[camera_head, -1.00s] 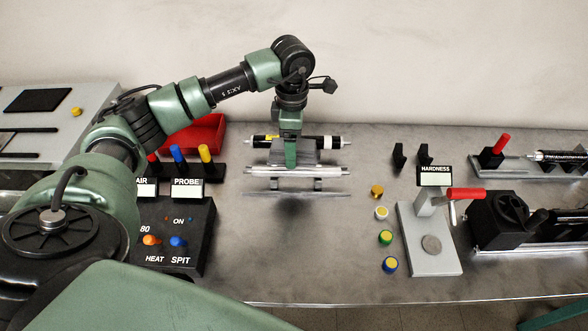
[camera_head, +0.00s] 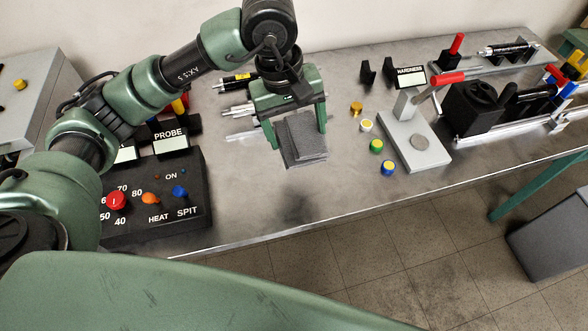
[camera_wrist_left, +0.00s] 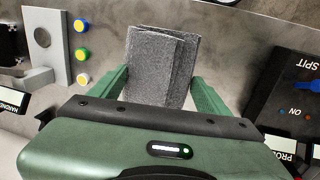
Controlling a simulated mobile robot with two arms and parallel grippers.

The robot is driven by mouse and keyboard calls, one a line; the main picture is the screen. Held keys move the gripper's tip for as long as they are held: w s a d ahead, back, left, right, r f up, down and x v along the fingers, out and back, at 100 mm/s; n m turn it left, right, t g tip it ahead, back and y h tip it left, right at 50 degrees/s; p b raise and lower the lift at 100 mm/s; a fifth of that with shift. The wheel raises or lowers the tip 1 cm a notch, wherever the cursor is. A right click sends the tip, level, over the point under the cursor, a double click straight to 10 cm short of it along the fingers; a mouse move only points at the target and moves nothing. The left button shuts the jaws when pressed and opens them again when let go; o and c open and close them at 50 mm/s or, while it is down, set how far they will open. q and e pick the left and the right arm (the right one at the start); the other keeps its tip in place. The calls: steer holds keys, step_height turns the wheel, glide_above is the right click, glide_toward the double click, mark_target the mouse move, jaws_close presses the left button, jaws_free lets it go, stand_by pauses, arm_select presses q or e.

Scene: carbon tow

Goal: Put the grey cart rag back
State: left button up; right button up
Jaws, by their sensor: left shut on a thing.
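The grey cart rag (camera_head: 301,138) is a folded, dark grey cloth. My left gripper (camera_head: 298,128) is shut on the rag and holds it above the bench, clear of the front edge. In the left wrist view the rag (camera_wrist_left: 160,66) hangs out between the two green fingers of my left gripper (camera_wrist_left: 160,92). My right gripper is not in view.
The metal bench (camera_head: 250,205) is bare below the rag. A black control box (camera_head: 150,195) stands to the left. Several coloured caps (camera_head: 376,146) and a grey hardness press (camera_head: 415,140) stand to the right. A dark bin (camera_head: 550,240) stands on the floor at the right.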

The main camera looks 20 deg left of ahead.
arm_select(q)
steer(key=p, duration=0.1)
glide_above(298, 179)
steer(key=f, duration=0.9)
steer(key=shift+s+a, duration=0.1)
steer(key=shift+a, duration=0.15)
steer(key=shift+f, duration=0.55)
step_height(298, 179, down, 4)
steer(key=shift+r+p, duration=0.2)
steer(key=shift+p, duration=0.1)
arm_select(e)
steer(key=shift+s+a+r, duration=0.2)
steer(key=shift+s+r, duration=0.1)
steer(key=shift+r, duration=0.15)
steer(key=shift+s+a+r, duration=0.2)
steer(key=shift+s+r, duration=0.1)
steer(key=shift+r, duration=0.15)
arm_select(q)
steer(key=shift+f, duration=0.1)
steer(key=o, duration=1.5)
steer(key=shift+c, duration=0.2)
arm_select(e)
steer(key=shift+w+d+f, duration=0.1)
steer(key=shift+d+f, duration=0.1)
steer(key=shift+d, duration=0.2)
